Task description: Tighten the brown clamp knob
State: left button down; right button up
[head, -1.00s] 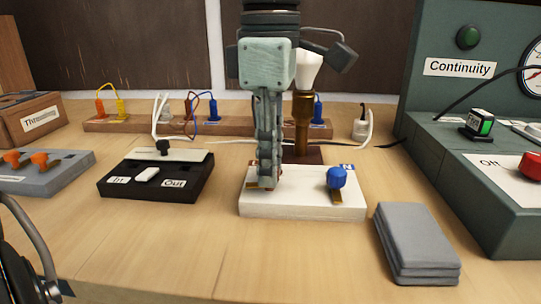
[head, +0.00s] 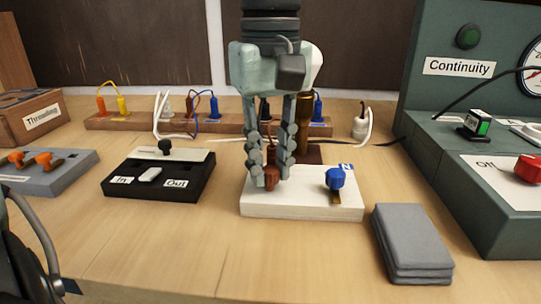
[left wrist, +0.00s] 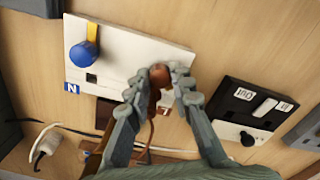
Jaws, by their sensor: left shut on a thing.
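The brown clamp knob (head: 271,178) stands on the left part of a white terminal block (head: 300,206). My left gripper (head: 272,181) points straight down over it, one finger on each side, shut on the knob. In the left wrist view the knob's brown top (left wrist: 160,73) shows between the fingertips (left wrist: 161,84). A blue knob (head: 335,178) with a brass strip sits on the right of the block beside an "N" label. The knob's lower part is partly hidden by the fingers.
A black box (head: 150,190) marked "In" and "Out" stands left of the block. Grey stacked pads (head: 411,240) lie at the front right, near the green continuity tester (head: 490,190). A lamp holder stands behind the gripper.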

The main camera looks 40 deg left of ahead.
pick_arm(q)
jog(key=m, duration=0.3)
jog(key=shift+m+p, duration=0.3)
jog(key=shift+m, duration=0.1)
jog(key=m, duration=0.3)
jog(key=shift+p, duration=0.3)
jog(key=shift+m, duration=0.9)
pick_arm(e)
notch_tip(320, 180, down, 4)
jog(key=shift+a+r, duration=0.1)
jog(key=shift+a, duration=0.05)
pick_arm(q)
jog(key=c, duration=1.3)
grip_release()
jog(key=shift+r, duration=0.1)
pick_arm(e)
jog(key=shift+d, duration=0.2)
